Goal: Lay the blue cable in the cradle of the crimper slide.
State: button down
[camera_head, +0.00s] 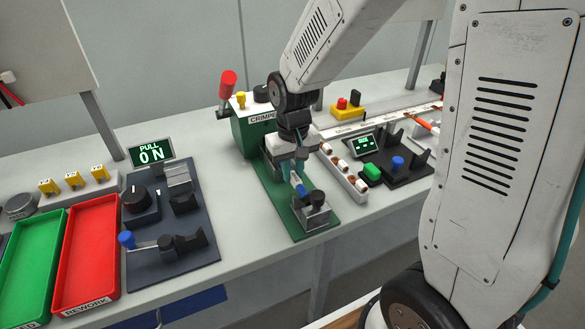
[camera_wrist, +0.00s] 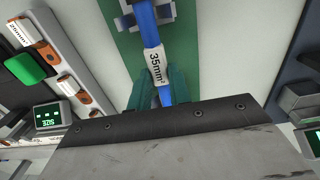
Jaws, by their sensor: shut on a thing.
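The crimper (camera_head: 255,130) is a green machine with a red-tipped lever at the back of the bench. Its green base plate (camera_head: 277,200) runs toward the front edge and carries a grey metal slide block (camera_head: 312,216) with a black knob. My gripper (camera_head: 291,178) is above the plate, behind the block, its teal fingers shut on the blue cable (camera_head: 300,189). In the wrist view the blue cable (camera_wrist: 142,16) has a white 35mm² label just ahead of the fingertips (camera_wrist: 154,88). Its far end overlaps the grey block (camera_wrist: 163,14); I cannot tell whether it touches it.
A white rack (camera_head: 343,172) of labelled terminals stands right of the plate, with a black SIZE-display station (camera_head: 405,163) beyond. Left are the PULL ON tester (camera_head: 170,235) and red REWORK tray (camera_head: 85,255). Bare bench lies between tester and green plate.

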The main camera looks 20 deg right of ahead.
jog(key=c, duration=1.2)
grip_release()
jog(key=shift+r, duration=0.1)
notch_tip(320, 180, up, 8)
jog(key=shift+f, duration=0.2)
jog(key=s+g, duration=0.1)
jog(key=s, duration=0.2)
jog(key=shift+d+f, duration=0.1)
jog(key=shift+f, duration=0.05)
jog(key=s+d+r+t, duration=0.1)
jog(key=s+r, duration=0.3)
jog(key=s, duration=0.5)
jog(key=s+d+r+t, duration=0.1)
jog(key=s+r, duration=0.4)
jog(key=s, duration=0.4)
jog(key=shift+s+d, duration=0.35)
jog(key=shift+d, duration=0.05)
